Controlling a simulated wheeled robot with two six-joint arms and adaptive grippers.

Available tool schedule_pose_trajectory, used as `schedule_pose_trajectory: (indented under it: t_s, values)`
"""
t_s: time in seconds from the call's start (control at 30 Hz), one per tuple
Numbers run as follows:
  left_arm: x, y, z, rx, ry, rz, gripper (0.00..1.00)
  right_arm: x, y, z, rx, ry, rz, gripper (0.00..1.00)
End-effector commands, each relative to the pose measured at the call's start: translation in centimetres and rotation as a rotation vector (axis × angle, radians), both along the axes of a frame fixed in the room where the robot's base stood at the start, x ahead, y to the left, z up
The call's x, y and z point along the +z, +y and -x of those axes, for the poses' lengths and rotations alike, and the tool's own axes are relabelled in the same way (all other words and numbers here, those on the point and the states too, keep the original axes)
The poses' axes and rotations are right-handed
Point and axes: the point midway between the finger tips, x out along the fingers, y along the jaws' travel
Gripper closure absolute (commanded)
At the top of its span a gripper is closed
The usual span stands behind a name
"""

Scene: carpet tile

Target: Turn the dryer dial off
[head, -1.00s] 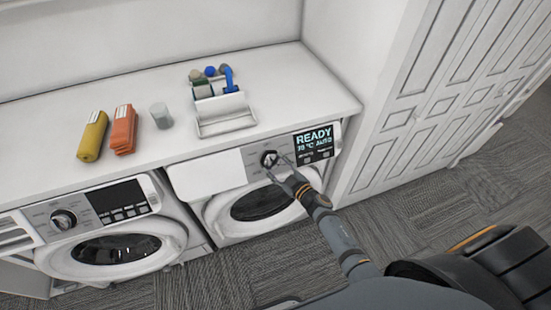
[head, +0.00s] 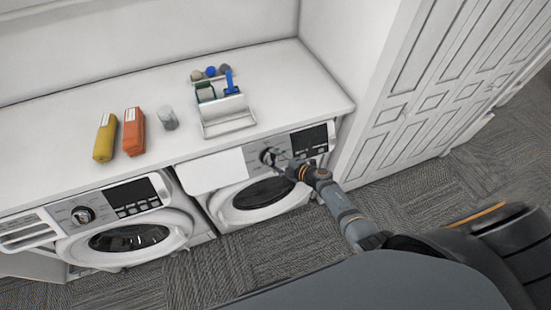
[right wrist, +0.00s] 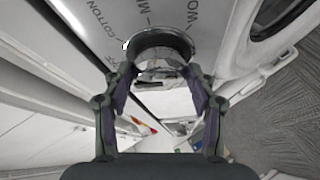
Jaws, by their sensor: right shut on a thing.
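The dryer (head: 262,192) is the right-hand machine under the counter. Its dial (head: 266,155) is a dark round knob with a silver face, on the panel left of the display (head: 309,138). The display's large area is dark, with small icons below it. My right gripper (head: 280,161) is at the dial, its fingers shut on it. In the right wrist view, the fingers (right wrist: 160,80) stand on either side of the dial (right wrist: 162,42). Printed labels such as COTTON show around it. The dial's exact pointer setting is hard to read. My left gripper is not in view.
A second machine (head: 125,238) with its own dial (head: 83,215) stands to the left. On the counter are a yellow pack (head: 105,138), an orange pack (head: 134,132), a grey cup (head: 167,118) and a white caddy (head: 228,119). A panelled door (head: 420,90) is at right.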

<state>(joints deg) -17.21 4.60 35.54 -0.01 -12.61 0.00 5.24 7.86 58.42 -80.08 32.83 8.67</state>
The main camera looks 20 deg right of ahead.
Motion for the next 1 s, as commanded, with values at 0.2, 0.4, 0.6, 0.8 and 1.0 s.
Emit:
schedule_pose_trajectory:
  t_s: [0.2, 0.4, 0.6, 0.8, 1.0]
  values:
    - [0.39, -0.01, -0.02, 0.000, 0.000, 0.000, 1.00, 0.17, 0.01, -0.10, 0.018, -0.003, 0.037, 0.74]
    - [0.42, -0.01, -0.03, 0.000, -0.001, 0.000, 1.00, 0.10, 0.01, -0.09, 0.023, -0.003, 0.045, 0.74]
    - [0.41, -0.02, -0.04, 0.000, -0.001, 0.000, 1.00, 0.10, 0.01, -0.08, 0.023, -0.003, 0.044, 0.74]
    - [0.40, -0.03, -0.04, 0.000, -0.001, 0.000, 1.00, 0.09, 0.01, -0.07, 0.022, -0.003, 0.043, 0.22]
    - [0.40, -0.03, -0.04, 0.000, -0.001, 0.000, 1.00, 0.07, 0.01, -0.05, 0.023, -0.002, 0.044, 0.20]
